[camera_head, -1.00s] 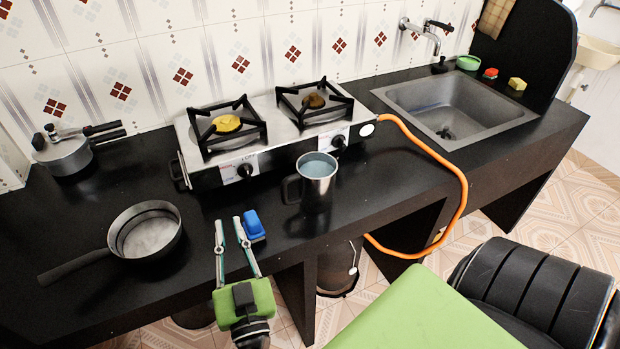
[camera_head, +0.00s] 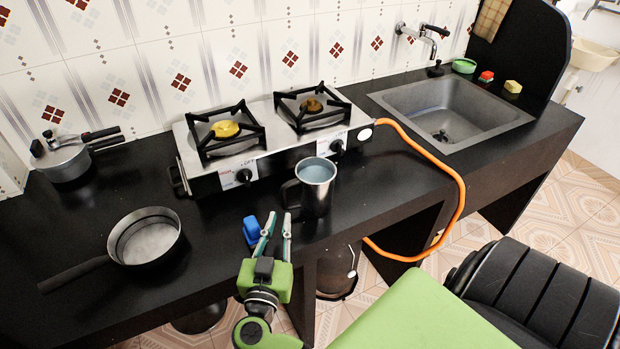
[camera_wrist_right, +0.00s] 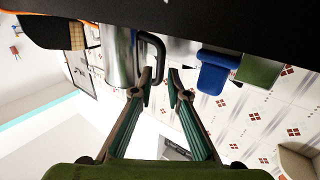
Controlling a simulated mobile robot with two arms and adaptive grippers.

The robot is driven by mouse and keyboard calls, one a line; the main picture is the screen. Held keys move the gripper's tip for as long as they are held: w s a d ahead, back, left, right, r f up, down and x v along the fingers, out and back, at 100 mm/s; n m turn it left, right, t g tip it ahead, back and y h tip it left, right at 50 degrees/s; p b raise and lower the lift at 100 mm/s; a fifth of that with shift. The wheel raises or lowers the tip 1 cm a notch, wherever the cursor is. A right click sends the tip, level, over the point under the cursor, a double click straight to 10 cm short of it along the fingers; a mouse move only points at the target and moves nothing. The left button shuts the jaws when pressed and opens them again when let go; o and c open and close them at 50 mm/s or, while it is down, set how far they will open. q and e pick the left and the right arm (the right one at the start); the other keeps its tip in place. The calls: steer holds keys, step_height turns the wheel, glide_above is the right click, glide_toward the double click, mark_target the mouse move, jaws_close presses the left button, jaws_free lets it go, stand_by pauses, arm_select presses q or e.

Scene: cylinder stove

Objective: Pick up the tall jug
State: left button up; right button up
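The tall jug (camera_head: 316,195) is a shiny metal cup with a dark handle on its left side. It stands upright near the counter's front edge, in front of the stove. My right gripper (camera_head: 278,222) is open and empty, just in front and left of the jug, with its fingers pointing towards the handle side. In the right wrist view the jug (camera_wrist_right: 117,55) is beyond the left finger, and its handle (camera_wrist_right: 158,55) is close to the fingertips (camera_wrist_right: 157,92). I cannot tell whether they touch. My left gripper is not in view.
A small blue object (camera_head: 251,231) lies close beside the right gripper's left finger. The two-burner stove (camera_head: 260,160) is behind the jug, with an orange hose (camera_head: 462,190) to the right. A saucepan (camera_head: 148,240) stands at the left. The counter right of the jug is clear.

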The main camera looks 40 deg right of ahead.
mark_target(283, 201)
steer(key=x, duration=0.5)
steer(key=shift+w+d+p, duration=0.1)
steer(key=shift+w+p, duration=0.1)
steer(key=shift+p, duration=0.1)
jaws_close()
steer(key=shift+r, duration=0.15)
